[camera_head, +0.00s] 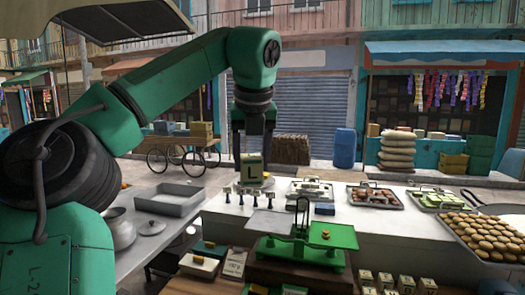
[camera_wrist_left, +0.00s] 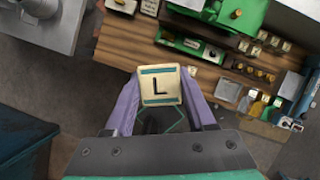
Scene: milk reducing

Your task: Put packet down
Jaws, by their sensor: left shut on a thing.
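My left gripper (camera_head: 254,135) points down and is shut on a cream packet (camera_head: 252,169) marked with a dark letter L. In the left wrist view the packet (camera_wrist_left: 160,87) sits between the two purple-looking fingers (camera_wrist_left: 160,105), with teal bands along its edges. It is held up in the air, and the wooden table (camera_wrist_left: 125,50) lies below it. In the head view the packet shows above and behind the left pan of the green balance scale (camera_head: 300,250). My right gripper is not in view.
A white counter (camera_head: 370,235) behind carries trays and a large tray of round brown snacks (camera_head: 485,236). A grey metal tray (camera_head: 170,200) and a metal pot (camera_head: 118,228) stand at left. Several small marked blocks (camera_head: 385,282) are at the front right.

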